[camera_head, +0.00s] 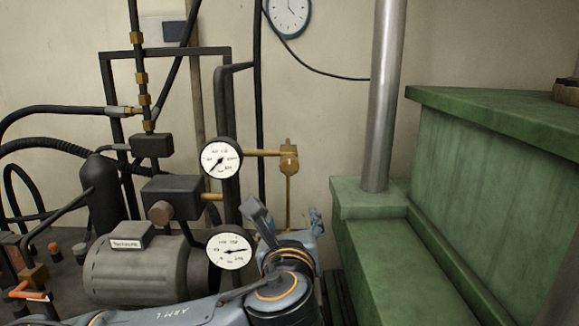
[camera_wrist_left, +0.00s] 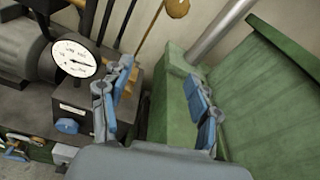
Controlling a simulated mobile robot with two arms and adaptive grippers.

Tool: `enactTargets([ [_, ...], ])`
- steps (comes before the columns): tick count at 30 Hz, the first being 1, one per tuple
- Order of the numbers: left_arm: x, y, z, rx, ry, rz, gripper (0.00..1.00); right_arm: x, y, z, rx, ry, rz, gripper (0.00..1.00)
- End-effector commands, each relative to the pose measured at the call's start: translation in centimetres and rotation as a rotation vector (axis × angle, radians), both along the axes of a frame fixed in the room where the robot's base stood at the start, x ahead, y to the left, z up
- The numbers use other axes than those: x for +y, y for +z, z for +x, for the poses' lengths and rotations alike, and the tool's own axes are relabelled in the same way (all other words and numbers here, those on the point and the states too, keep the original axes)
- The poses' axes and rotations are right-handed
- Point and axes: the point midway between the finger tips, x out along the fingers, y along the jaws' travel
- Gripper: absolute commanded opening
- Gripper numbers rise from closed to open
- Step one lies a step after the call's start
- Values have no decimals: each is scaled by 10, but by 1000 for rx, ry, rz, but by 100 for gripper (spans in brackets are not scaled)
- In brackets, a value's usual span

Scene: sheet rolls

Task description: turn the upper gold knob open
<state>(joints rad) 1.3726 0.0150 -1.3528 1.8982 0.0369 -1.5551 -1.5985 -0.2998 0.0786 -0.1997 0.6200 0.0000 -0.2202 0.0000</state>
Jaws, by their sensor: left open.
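The upper gold knob (camera_head: 289,155) sits at the right end of a short horizontal brass pipe, beside the upper gauge (camera_head: 221,158). A thin brass pipe runs down below it. My left gripper (camera_head: 288,222) is below this knob in the head view, open and apart from it. In the left wrist view my left gripper (camera_wrist_left: 157,62) has its two blue-padded fingers spread with nothing between them. A rounded gold piece (camera_wrist_left: 177,8) shows at that view's top edge, beyond the fingertips; I cannot tell for sure which knob it is. My right gripper is not in view.
The lower gauge (camera_head: 230,251) is close left of my left gripper, and a grey motor (camera_head: 140,270) stands further left. A green machine (camera_head: 490,160) with a steel column (camera_head: 384,100) fills the right side. Bare wall lies between the knob and the column.

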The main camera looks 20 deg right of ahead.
Motion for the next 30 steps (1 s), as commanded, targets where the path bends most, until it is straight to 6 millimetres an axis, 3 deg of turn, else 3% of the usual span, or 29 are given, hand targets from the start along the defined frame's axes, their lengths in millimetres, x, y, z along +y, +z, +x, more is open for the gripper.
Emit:
enactTargets([
  [3,-3,26,7,-142,7,166,62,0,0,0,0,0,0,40],
  [9,-4,46,13,-249,22,303,62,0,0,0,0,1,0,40],
  [14,-7,49,23,-256,25,317,62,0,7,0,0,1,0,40],
  [30,-33,50,114,-253,26,313,62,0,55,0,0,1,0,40],
])
